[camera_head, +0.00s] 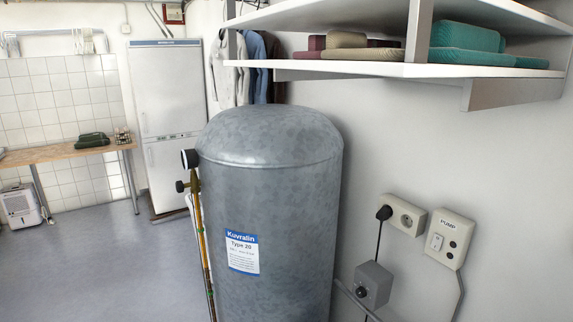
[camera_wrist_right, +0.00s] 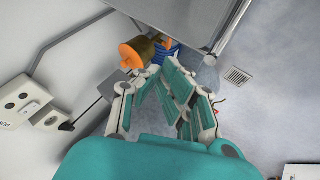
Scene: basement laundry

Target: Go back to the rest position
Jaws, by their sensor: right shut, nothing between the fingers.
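My right gripper (camera_wrist_right: 162,72) shows in the right wrist view. Its teal and white fingers come together at the tips, with nothing between them. Past the fingertips lie an orange disc-like part (camera_wrist_right: 130,55), a brown part beside it and something blue, all apart from the fingers as far as I can tell. Neither gripper shows in the head view. My left gripper is not in any view.
A grey tank (camera_head: 268,190) stands close in front, beside the wall with the pump switch box (camera_head: 450,238) and a socket (camera_head: 405,215). A shelf (camera_head: 370,70) with folded cloths juts out above. The floor (camera_head: 100,260) at left is clear. A floor drain (camera_wrist_right: 238,75) lies at right.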

